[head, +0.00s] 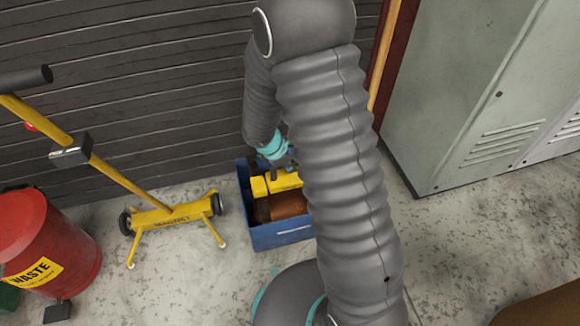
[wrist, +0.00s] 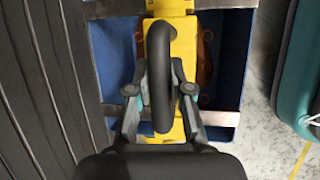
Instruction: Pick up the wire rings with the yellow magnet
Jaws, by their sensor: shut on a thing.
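The yellow magnet (head: 258,187) is a yellow block, inside or just over the blue crate (head: 280,238) in the head view. In the wrist view the magnet (wrist: 182,10) has a dark loop handle (wrist: 162,70), and the blue crate (wrist: 236,62) lies around it. My gripper (wrist: 161,90) is shut on this handle, one finger on each side. Small orange-brown ring shapes (wrist: 207,35), probably wire rings, show beside the magnet in the crate. I cannot tell whether any touch it. In the head view my arm partly hides the gripper (head: 281,163) and crate.
A brown cylinder (head: 288,204) lies in the crate. A wheeled yellow frame marked MAGNET (head: 172,216) and a red waste bin (head: 45,240) stand left. A ribbed dark wall (head: 130,110) is behind; grey lockers (head: 460,90) stand right. Some floor between is clear.

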